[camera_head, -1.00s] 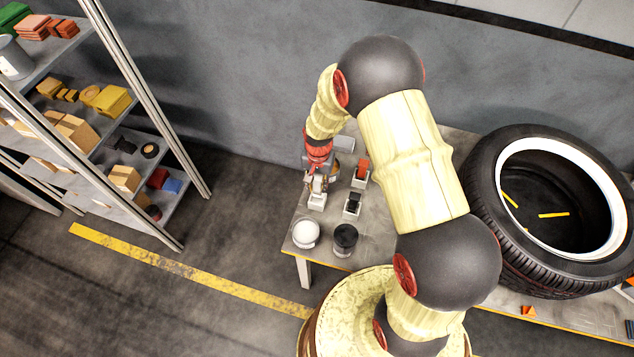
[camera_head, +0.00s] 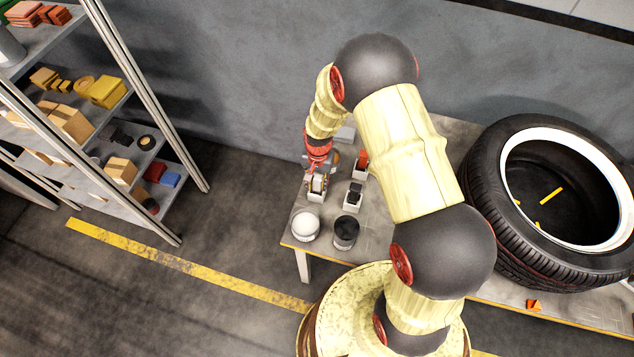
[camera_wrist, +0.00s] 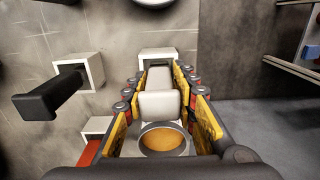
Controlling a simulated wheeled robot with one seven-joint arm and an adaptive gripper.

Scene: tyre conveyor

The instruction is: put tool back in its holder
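A pale tool (camera_wrist: 160,104) stands between the fingers of my gripper (camera_wrist: 161,78) in the wrist view. Its far end meets a white square holder (camera_wrist: 158,52), and it appears to stand upright in it. The fingers lie close along both sides of the tool; I cannot tell whether they press on it. A round metal-rimmed piece with an orange face (camera_wrist: 163,140) shows nearer the camera. In the head view my gripper (camera_head: 317,180) is low over the left end of the table, at the white holder (camera_head: 315,196).
A black tool (camera_wrist: 50,98) stands in a holder (camera_wrist: 95,66) to the left; a red one (camera_wrist: 88,152) is nearby. A white pot (camera_head: 305,226) and a dark pot (camera_head: 345,231) stand at the table's front. A large tyre (camera_head: 500,240) is at right, a shelf rack (camera_head: 150,120) at left.

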